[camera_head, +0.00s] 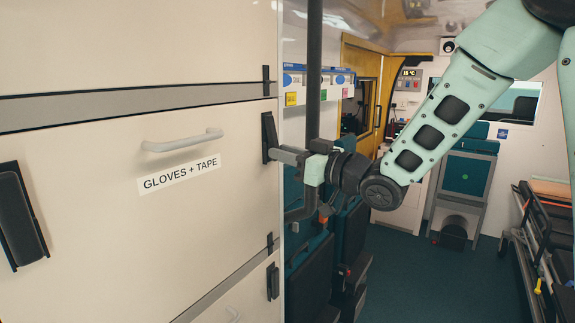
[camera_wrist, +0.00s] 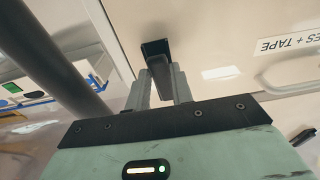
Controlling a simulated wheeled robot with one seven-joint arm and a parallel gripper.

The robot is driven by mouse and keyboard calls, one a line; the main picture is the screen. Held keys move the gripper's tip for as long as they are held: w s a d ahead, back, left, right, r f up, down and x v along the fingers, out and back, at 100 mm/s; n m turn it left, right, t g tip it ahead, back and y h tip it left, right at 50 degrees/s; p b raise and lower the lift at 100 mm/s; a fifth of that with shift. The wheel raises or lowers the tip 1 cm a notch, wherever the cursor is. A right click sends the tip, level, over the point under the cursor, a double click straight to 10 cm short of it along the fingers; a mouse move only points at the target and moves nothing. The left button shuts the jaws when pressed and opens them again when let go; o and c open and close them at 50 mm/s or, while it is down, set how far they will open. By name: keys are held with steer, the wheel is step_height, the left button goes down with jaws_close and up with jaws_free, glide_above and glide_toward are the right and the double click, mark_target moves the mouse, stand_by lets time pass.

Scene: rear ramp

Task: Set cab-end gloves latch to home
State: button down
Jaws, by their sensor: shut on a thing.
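The gloves drawer front (camera_head: 110,230) is a cream panel with a label reading GLOVES + TAPE (camera_head: 180,174). A black latch (camera_head: 268,132) sits at its right edge, towards the cab. My gripper (camera_head: 280,155) reaches it from the right and is shut on its lower part. In the wrist view the grey fingers (camera_wrist: 166,82) close around the black lever of the latch (camera_wrist: 156,48). The fingers hide part of the lever, so I cannot tell its exact angle. A second black latch (camera_head: 22,215) is at the left of the front.
A pale grab handle (camera_head: 182,142) is on the drawer front. A dark vertical pole (camera_head: 313,75) stands close by my gripper and also shows in the wrist view (camera_wrist: 50,60). Folded seats (camera_head: 310,275) lie below. A stretcher (camera_head: 545,235) is at right, with clear floor (camera_head: 405,285) between.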

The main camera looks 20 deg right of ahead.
steer(key=f+t+b, duration=0.1)
steer(key=b, duration=0.2)
steer(key=shift+w+a+y, duration=0.1)
steer(key=shift+w+y, duration=0.05)
steer(key=shift+y, duration=0.15)
steer(key=shift+r, duration=0.25)
steer(key=c, duration=1.2)
jaws_free()
steer(key=b+v, duration=1)
steer(key=v, duration=0.7)
steer(key=shift+f, duration=0.3)
